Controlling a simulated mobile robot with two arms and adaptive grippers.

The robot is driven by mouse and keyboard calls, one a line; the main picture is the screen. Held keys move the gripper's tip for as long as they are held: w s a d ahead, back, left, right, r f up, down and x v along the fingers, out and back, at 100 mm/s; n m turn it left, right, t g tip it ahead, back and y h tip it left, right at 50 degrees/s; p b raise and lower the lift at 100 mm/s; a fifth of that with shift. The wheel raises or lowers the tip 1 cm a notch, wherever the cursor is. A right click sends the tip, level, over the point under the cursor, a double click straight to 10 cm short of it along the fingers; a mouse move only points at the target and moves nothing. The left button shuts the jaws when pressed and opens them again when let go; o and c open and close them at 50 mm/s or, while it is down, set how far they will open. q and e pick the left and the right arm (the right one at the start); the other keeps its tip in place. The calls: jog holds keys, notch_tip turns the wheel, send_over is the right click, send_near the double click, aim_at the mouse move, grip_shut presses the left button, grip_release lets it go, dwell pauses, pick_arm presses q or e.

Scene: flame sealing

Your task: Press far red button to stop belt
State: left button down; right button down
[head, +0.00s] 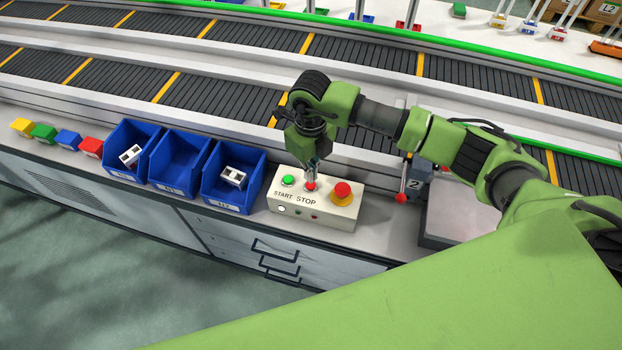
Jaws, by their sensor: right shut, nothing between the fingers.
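A white control box (313,207) marked START and STOP stands on the counter in front of the belt. On its top are a green button (288,181), a small red button (310,186) in the middle and a large red mushroom button (342,190) on a yellow collar at the right. My right gripper (311,174) points down, shut and empty, with its tips right at the small red button. I cannot tell whether they touch or press it. The conveyor belt (230,86) runs behind the box. My left gripper is out of view.
Three blue bins (178,163) stand left of the box, two holding white parts. Small coloured blocks (67,139) lie farther left. A red-knobbed lever (402,197) by a block marked 2 and a grey plate (450,213) are to the right.

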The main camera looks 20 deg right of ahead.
aim_at(310, 185)
notch_tip(310, 185, up, 5)
jog(key=shift+r+p, duration=0.1)
jog(key=shift+p, duration=1.15)
jog(key=shift+s+a, duration=0.1)
